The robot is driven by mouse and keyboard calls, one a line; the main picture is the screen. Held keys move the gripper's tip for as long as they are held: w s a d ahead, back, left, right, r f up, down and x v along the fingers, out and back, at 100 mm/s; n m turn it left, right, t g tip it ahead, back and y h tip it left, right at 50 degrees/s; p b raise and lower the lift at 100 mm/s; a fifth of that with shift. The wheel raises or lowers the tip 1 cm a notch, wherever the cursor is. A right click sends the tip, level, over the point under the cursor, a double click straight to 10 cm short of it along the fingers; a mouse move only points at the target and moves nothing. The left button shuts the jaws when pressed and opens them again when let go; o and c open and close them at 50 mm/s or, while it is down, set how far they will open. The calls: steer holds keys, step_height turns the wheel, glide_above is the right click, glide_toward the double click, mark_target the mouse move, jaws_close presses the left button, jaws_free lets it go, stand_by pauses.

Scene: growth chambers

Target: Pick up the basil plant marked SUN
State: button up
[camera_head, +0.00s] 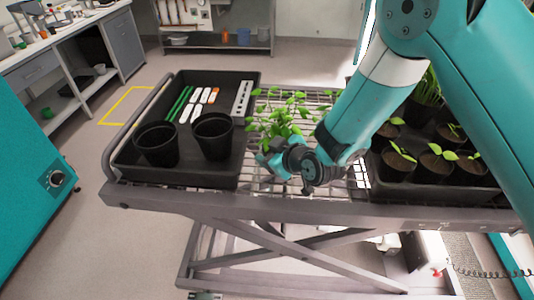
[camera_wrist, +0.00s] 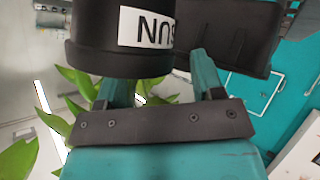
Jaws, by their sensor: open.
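The basil plant marked SUN shows in the wrist view as a black pot (camera_wrist: 95,35) with a white label (camera_wrist: 146,27) reading SUN upside down. Its green leaves (camera_wrist: 85,85) hang below the rim in that view. In the head view a leafy green plant (camera_head: 280,118) stands on the wire cart top just behind my gripper (camera_head: 284,162); its pot is hidden by my gripper. In the wrist view my gripper (camera_wrist: 155,78) is open, its two fingers reaching toward the pot. The left fingertip is covered by the pot; I cannot tell whether the fingers touch it.
A black tray (camera_head: 215,85) on the cart's left holds two empty black pots (camera_head: 157,146), labels, green stakes and a grey strip. A second dark tray (camera_head: 440,190) with several seedlings stands close on the right. The cart's front rail (camera_head: 300,208) runs below my gripper.

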steer(key=shift+x, duration=0.85)
steer(key=shift+d, duration=0.15)
steer(key=c, duration=1.1)
steer(key=shift+f, duration=0.1)
jaws_close()
steer(key=shift+s, duration=0.1)
